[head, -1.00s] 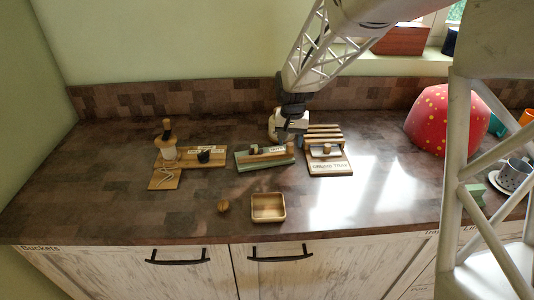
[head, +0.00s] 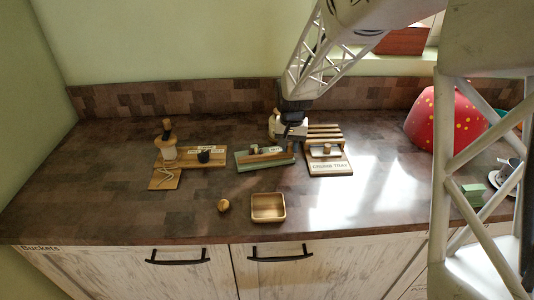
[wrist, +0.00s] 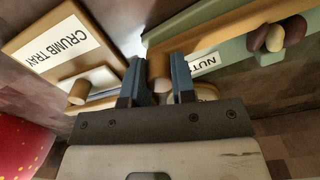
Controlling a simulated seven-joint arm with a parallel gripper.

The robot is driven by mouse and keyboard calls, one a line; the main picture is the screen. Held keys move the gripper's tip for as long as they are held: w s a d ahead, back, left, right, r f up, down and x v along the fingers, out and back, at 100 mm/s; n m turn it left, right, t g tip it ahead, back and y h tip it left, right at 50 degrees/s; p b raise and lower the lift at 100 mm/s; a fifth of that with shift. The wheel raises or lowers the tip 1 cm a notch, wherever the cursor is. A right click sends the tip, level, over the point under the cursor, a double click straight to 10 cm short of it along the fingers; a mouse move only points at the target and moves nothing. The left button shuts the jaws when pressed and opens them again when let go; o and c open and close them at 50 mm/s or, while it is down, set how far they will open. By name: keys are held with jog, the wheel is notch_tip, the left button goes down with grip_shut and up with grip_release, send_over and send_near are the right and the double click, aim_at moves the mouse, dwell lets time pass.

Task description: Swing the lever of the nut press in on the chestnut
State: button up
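The nut press (head: 265,162) is a green block with a wooden lever along it, in the middle of the counter. Its label shows in the wrist view on the green base (wrist: 232,52). A cluster of dark brown and tan rounded shapes (wrist: 275,36) sits at the press's far end, likely the chestnut and its seat. My gripper (wrist: 160,75) has its two blue fingers on either side of the lever's upright wooden peg (wrist: 160,66), and they look closed against it. In the head view my gripper (head: 290,138) is at the press's right end, with its fingertips hard to see.
The crumb tray (head: 328,166) stands close right of the press. A wooden stand (head: 205,162) with a dark knob is to the left. A round nut (head: 223,206) and an empty wooden bowl (head: 268,208) lie in front. A red dotted dome (head: 432,120) is far right.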

grip_shut()
jog(key=shift+w, duration=0.2)
jog(key=shift+w+n, duration=0.35)
jog(key=shift+n, duration=0.05)
jog(key=shift+w+a+n, duration=0.25)
jog(key=shift+w+n, duration=0.25)
jog(key=shift+w, duration=0.2)
dwell(0.5)
jog(key=o, duration=0.8)
grip_release()
jog(key=shift+r, duration=0.1)
jog(key=shift+r, duration=3.8)
